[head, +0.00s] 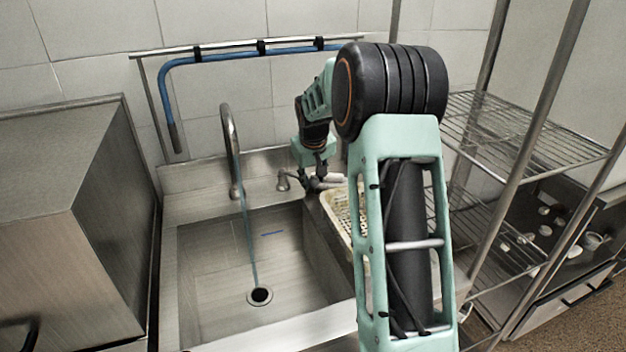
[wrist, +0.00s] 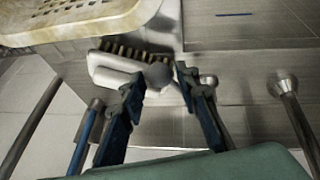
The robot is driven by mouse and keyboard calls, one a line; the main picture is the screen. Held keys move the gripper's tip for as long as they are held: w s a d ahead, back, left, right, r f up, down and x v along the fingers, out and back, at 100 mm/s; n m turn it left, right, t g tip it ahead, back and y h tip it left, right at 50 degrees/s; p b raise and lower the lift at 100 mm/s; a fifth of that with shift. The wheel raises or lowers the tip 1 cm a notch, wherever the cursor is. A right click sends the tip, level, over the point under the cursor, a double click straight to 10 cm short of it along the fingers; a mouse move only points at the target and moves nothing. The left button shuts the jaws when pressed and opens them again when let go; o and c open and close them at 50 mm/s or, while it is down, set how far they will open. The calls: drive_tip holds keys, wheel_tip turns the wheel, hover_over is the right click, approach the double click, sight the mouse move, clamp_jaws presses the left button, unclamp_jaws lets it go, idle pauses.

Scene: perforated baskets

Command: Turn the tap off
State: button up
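The curved metal tap (head: 232,150) stands at the back of the sink, and a thin stream of water (head: 250,235) runs from it to the drain. A small metal tap handle (head: 284,181) sits right of the spout. In the wrist view the spout's base (wrist: 284,86) is at the right, and the handle's base (wrist: 208,80) shows just beside the right finger. My gripper (head: 316,183) is just right of the handle. In the wrist view its fingers (wrist: 160,78) are apart, with a rounded grey end between them; I cannot tell whether it touches.
A brush (wrist: 112,70) with brown bristles lies just beyond the fingertips. A cream perforated basket (head: 344,215) is beside the sink basin (head: 215,280). A blue hose (head: 240,54) hangs on a rail behind. Wire shelving (head: 530,125) stands at the right, a metal cabinet (head: 50,200) at the left.

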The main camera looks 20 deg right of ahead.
drive_tip(key=shift+w+f, duration=0.15)
drive_tip(key=shift+f, duration=0.15)
drive_tip(key=shift+c, duration=0.7)
clamp_jaws()
drive_tip(key=shift+a, duration=0.15)
drive_tip(key=shift+s+a+f+m+g+h+b, duration=0.15)
drive_tip(key=shift+s+a+m+h+b, duration=0.15)
drive_tip(key=shift+a+m+b, duration=0.25)
drive_tip(key=shift+s+a+r+m+g+h+b, duration=0.15)
drive_tip(key=shift+s+a+m+h+b, duration=0.1)
drive_tip(key=shift+a+m+b, duration=0.3)
drive_tip(key=shift+s+a+m+g+h, duration=0.15)
drive_tip(key=shift+a+m+h, duration=0.05)
drive_tip(key=shift+a+m, duration=0.45)
drive_tip(key=shift+s+a+m+g+h, duration=0.2)
drive_tip(key=shift+a+m, duration=0.2)
drive_tip(key=shift+m, duration=0.35)
drive_tip(key=shift+s+a+m+g+h, duration=0.15)
drive_tip(key=shift+a+m, duration=0.4)
drive_tip(key=shift+m, duration=0.15)
